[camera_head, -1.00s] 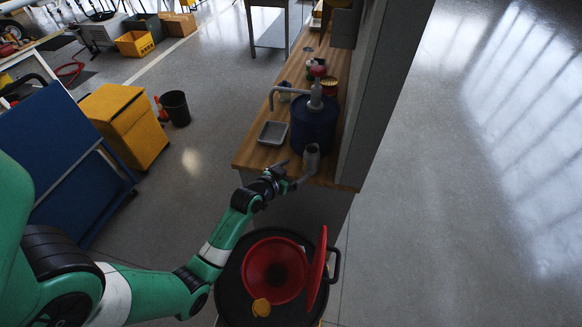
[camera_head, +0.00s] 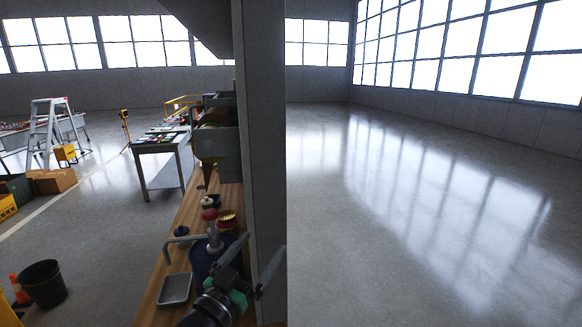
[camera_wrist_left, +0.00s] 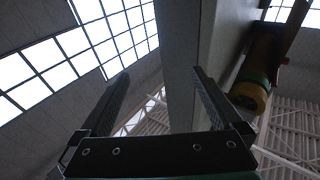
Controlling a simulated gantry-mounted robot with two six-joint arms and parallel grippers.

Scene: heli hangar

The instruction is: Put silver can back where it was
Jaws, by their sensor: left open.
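My left gripper (camera_head: 258,264) is in the lower middle of the head view, in front of the near end of the wooden workbench (camera_head: 154,305). It also shows in the left wrist view (camera_wrist_left: 161,74), with its two dark fingers wide apart and nothing between them. The fingers point up toward the roof and windows in that view. No silver can can be made out in either current view; the arm and the lower picture edge hide the bench's near end. My right gripper is not in view.
A blue container with a pump (camera_head: 199,262) stands on the bench close behind the gripper. A grey tray (camera_head: 174,289) lies left of it. A tall grey panel (camera_head: 262,150) borders the bench on the right. Open floor (camera_head: 400,230) lies beyond.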

